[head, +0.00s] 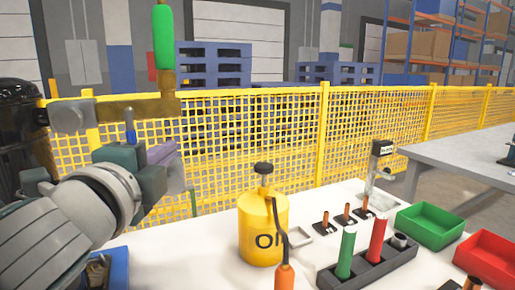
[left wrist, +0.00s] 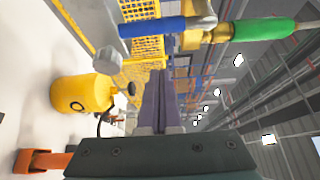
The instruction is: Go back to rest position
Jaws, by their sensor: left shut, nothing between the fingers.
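My left gripper (head: 172,155) is in the left half of the head view, raised above the left part of the white table. Its two purple-grey fingers point right and are together, with nothing between them. In the left wrist view the shut fingers (left wrist: 160,90) stand in the middle. Just above the gripper in the head view is a brass pipe (head: 130,106) with an upright green handle (head: 163,38). A small blue handle (head: 130,125) shows close to the gripper; whether they touch I cannot tell. My right gripper is not in view.
A yellow oil can (head: 262,232) stands on the white table (head: 215,228). Right of it are a dark rack (head: 372,263) with green and red pieces, a green bin (head: 430,226) and a red bin (head: 487,258). A yellow mesh fence (head: 370,125) runs behind.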

